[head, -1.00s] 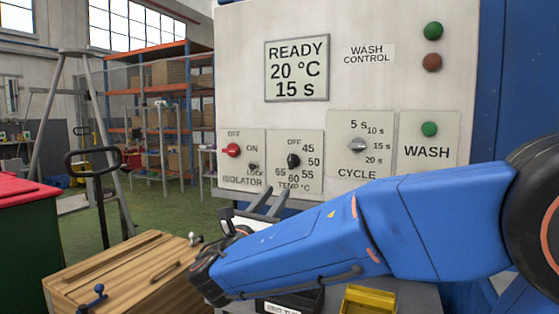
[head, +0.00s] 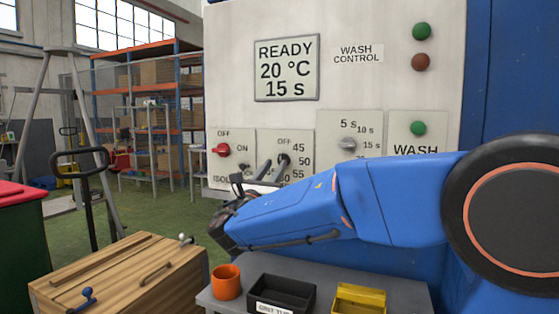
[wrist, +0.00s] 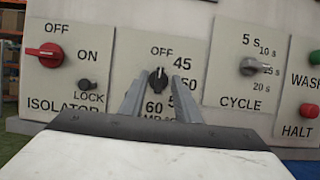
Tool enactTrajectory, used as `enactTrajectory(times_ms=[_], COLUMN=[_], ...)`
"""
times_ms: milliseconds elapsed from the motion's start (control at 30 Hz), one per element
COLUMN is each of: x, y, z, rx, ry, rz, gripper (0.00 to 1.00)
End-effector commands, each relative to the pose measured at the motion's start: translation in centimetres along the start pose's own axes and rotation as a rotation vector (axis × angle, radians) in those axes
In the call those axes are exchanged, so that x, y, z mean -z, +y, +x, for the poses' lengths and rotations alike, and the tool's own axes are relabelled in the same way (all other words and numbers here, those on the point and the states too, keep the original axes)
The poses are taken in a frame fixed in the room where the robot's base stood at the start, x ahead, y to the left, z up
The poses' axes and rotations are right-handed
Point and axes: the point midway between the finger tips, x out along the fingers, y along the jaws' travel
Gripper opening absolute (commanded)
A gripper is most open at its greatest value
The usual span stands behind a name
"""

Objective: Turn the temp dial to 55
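The temp dial (wrist: 158,80) is a small black knob in the wrist view, with a pale pointer mark that looks turned up toward OFF. Its plate (wrist: 133,58) carries OFF, 45, 50, 55, 60 and 65, several of them hidden by my fingers. My gripper (wrist: 159,98) is open and empty, its two grey fingers pointing at the panel on either side of the dial's lower part. Whether they reach the dial's depth I cannot tell. In the head view my gripper (head: 275,164) largely covers the dial. The display (head: 286,68) reads READY, 20 °C, 15 s.
The red isolator switch (wrist: 45,54) is left of the dial; the cycle knob (wrist: 250,67) is right. A red halt button (wrist: 308,110) is further right. Below my arm stand an orange cup (head: 226,283), a black tray (head: 281,279) and a yellow bin (head: 358,299).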

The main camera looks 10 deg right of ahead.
Motion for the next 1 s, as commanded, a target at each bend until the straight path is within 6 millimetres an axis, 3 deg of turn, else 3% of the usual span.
enactTrajectory(times_ms=[100, 300, 733, 767, 867, 1000], x=[0.0, 0.1, 0.0, 0.0, 0.0, 0.0], y=[-0.1, 0.0, 0.0, 0.0, 0.0, 0.0], z=[2.1, 4.3, 5.2, 5.2, 5.2, 5.1], rx=[0.002, 0.001, -0.001, -0.001, -0.001, 0.0], ry=[-0.001, 0.001, 0.0, 0.0, 0.0, 0.0], rz=[-0.001, -0.001, 0.0, 0.0, 0.0, 0.001], gripper=[0.29, 0.29, 0.29, 0.27, 0.03, 0.03])
